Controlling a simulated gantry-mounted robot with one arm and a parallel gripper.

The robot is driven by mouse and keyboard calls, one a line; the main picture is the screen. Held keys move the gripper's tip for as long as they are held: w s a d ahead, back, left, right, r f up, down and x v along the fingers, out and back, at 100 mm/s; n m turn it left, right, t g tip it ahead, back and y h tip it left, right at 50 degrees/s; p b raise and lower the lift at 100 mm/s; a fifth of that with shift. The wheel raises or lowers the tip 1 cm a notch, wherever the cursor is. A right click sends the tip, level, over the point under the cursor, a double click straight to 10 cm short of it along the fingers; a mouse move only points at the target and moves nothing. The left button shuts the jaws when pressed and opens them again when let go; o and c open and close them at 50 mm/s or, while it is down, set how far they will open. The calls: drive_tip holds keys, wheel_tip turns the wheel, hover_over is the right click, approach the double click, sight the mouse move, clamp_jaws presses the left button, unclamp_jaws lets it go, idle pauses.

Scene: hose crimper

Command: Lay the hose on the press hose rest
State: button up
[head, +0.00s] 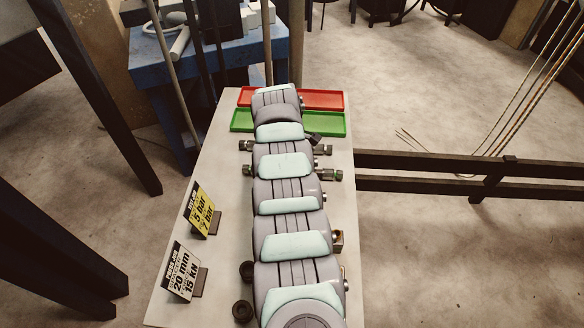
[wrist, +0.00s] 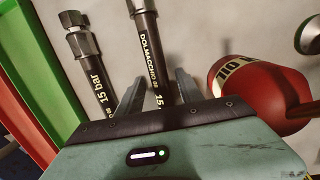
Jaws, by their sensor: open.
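In the wrist view my gripper (wrist: 161,82) is open, with its two grey fingers apart. A black hose (wrist: 150,60) marked "DOLMACCHIO" runs between the fingers; I cannot tell whether they touch it. A second black hose (wrist: 92,70) marked "15 bar", with a metal hex fitting, lies to its left, outside the fingers. My gripper is hidden there. I cannot make out the press hose rest in either view.
A red oil container (wrist: 258,92) stands right of the fingers. A green tray (head: 240,121) and a red tray (head: 325,99) lie at the table's far end. A yellow sign (head: 201,209) and a white sign (head: 182,273) stand on the left of the pale table (head: 215,150).

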wheel_tip(320, 180, up, 12)
drive_tip(key=a+p, duration=0.1)
drive_tip(key=p, duration=0.1)
drive_tip(key=shift+s+a+p, duration=0.25)
drive_tip(key=shift+s+p, duration=0.05)
drive_tip(key=shift+s, duration=0.1)
